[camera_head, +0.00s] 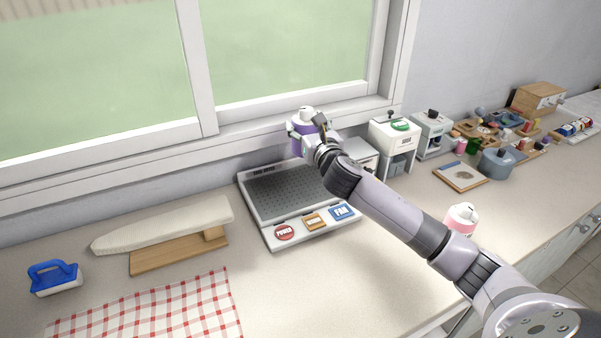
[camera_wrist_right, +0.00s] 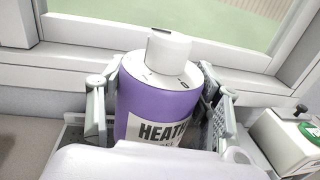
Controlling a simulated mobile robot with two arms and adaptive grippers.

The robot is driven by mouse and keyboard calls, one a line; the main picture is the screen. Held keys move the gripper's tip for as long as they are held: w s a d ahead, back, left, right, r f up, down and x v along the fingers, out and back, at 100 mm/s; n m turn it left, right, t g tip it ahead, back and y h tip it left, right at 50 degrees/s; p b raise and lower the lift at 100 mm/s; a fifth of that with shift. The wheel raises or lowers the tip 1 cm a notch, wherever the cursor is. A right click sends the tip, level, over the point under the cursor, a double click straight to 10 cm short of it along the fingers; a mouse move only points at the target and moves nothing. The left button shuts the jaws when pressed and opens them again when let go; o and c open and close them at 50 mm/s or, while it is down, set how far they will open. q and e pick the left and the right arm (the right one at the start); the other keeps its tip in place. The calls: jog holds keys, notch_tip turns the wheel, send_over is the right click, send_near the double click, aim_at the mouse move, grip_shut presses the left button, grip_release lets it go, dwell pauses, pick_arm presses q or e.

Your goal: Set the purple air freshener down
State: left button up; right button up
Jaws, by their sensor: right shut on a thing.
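The purple air freshener (camera_head: 298,144) has a white cap and stands upright in my right gripper (camera_head: 303,135), in front of the window sill. In the right wrist view the purple air freshener (camera_wrist_right: 160,105) fills the middle, with a white label reading "HEATH". My right gripper (camera_wrist_right: 160,110) has a finger on each side of it and is shut on it. It is at the back edge of the grey panel with a perforated top; its base is hidden, so I cannot tell whether it touches anything. My left gripper is not in view.
The grey panel (camera_head: 258,202) has red, orange and blue labels. A pink bottle (camera_head: 461,218) stands behind my arm. White machines (camera_head: 395,145) and a pot (camera_head: 500,162) are at right.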

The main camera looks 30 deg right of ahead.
notch_tip(320, 180, down, 13)
jog(key=shift+w+f+b, duration=0.1)
jog(key=shift+f+b, duration=0.1)
jog(key=shift+b, duration=0.7)
jog(key=shift+f, duration=0.25)
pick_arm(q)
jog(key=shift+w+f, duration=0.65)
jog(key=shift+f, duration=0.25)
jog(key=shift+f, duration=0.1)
pick_arm(e)
jog(key=shift+f, duration=0.25)
jog(key=o, duration=1.4)
jog(key=shift+c, duration=0.2)
